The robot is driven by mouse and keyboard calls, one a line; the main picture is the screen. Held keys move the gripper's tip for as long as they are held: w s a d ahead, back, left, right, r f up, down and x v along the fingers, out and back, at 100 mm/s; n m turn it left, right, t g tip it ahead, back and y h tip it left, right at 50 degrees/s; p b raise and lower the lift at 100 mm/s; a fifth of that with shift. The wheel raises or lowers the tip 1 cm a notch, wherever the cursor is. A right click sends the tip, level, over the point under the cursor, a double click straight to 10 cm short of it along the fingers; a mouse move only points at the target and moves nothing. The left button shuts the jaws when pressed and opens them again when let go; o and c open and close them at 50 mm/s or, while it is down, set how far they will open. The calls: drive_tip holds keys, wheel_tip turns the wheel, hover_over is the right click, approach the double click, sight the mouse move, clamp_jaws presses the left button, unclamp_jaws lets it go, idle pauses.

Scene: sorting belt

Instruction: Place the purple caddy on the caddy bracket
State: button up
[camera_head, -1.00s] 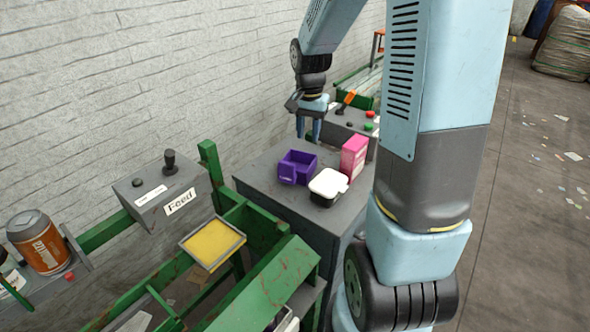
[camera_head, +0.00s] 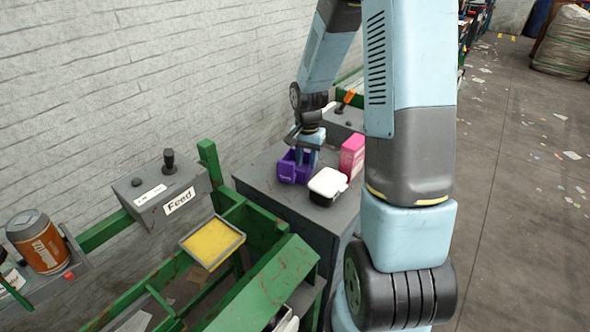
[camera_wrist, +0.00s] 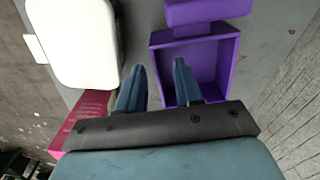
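The purple caddy (camera_head: 287,171) is an open box on the grey cabinet top, left of a white-lidded container. In the wrist view the caddy (camera_wrist: 222,62) shows its open inside and a raised purple block at one end. My gripper (camera_head: 307,164) is down at the caddy's right side. In the wrist view my gripper (camera_wrist: 158,85) is open, with one finger outside the caddy's near side wall and the other over its inside. I cannot tell whether either finger touches the wall. I cannot clearly pick out a caddy bracket.
The white-lidded black container (camera_head: 327,185) and a pink box (camera_head: 352,156) stand close on the right. A control box with an orange lever (camera_head: 347,97) is behind. A yellow tray (camera_head: 212,243), green frame (camera_head: 262,284), Feed box (camera_head: 160,192) and orange can (camera_head: 44,245) are nearer.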

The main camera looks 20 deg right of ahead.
sight(307, 171)
wheel_tip(307, 171, down, 5)
drive_tip(key=shift+s+d+r, duration=0.1)
drive_tip(key=shift+s+d, duration=0.05)
clamp_jaws()
idle(0.4)
